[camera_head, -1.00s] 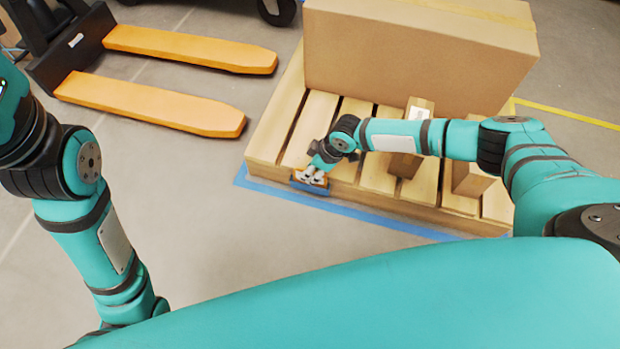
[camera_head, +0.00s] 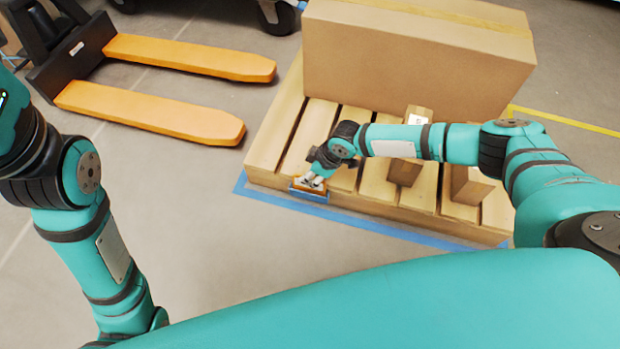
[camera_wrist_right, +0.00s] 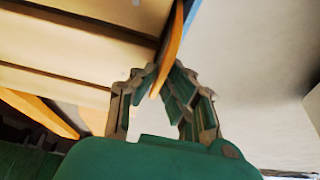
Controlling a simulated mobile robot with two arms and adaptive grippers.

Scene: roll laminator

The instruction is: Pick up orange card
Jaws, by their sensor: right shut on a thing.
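The orange card (camera_head: 318,184) shows as a small orange patch at the front edge of the wooden pallet, mostly covered by my right gripper (camera_head: 313,181). In the right wrist view the card (camera_wrist_right: 171,45) is seen nearly edge-on, running up from between the fingertips of the right gripper (camera_wrist_right: 161,75). The gripper is shut on it. A small blue holder (camera_head: 308,196) sits directly below the card at the pallet edge; I cannot tell whether they touch. My left arm comes in at the left, and its gripper is outside the picture.
The pallet (camera_head: 262,160) carries a large cardboard box (camera_head: 415,70) at the back and small boxes (camera_head: 403,172) (camera_head: 468,186) to the right of the gripper. Blue tape (camera_head: 400,233) marks the floor. An orange-forked pallet jack (camera_head: 150,110) stands left. The floor in front is clear.

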